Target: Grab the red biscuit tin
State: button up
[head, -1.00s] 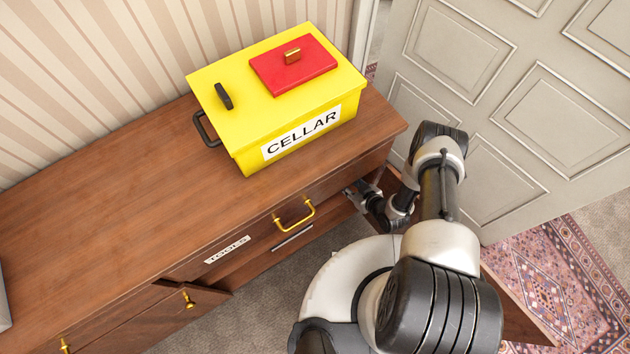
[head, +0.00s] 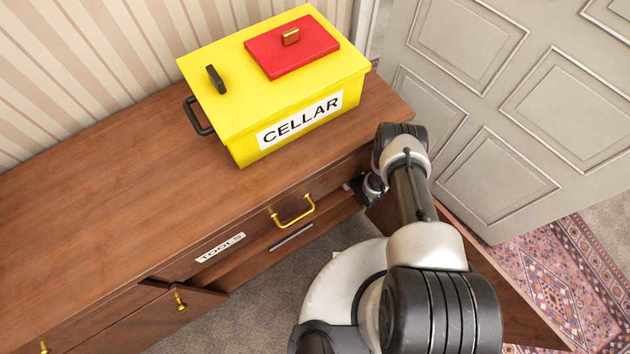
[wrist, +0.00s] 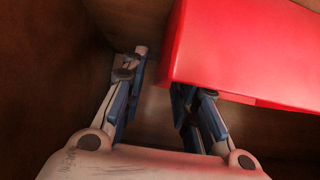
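A plain bright red box-shaped thing, which looks like the biscuit tin (wrist: 245,50), fills the upper right of the wrist view inside a dark wooden compartment. Its right end runs out of view. My gripper (wrist: 160,82) is open, with nothing seen between its fingers. The right finger is by the tin's lower left corner and partly hidden behind it; I cannot tell if they touch. The left finger stands apart, left of the tin. In the head view my gripper is mostly hidden at the sideboard's open front, and the tin inside is out of sight.
A yellow box (head: 215,130) marked CELLAR stands on the sideboard (head: 110,215), with a flat red gold-handled piece (head: 292,58) on top. An open cabinet door (head: 490,265) is right of my arm. Compartment walls are close around my gripper. A drawer is marked TOOLS (head: 220,247).

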grip_shut()
dwell(0.3)
dwell(0.8)
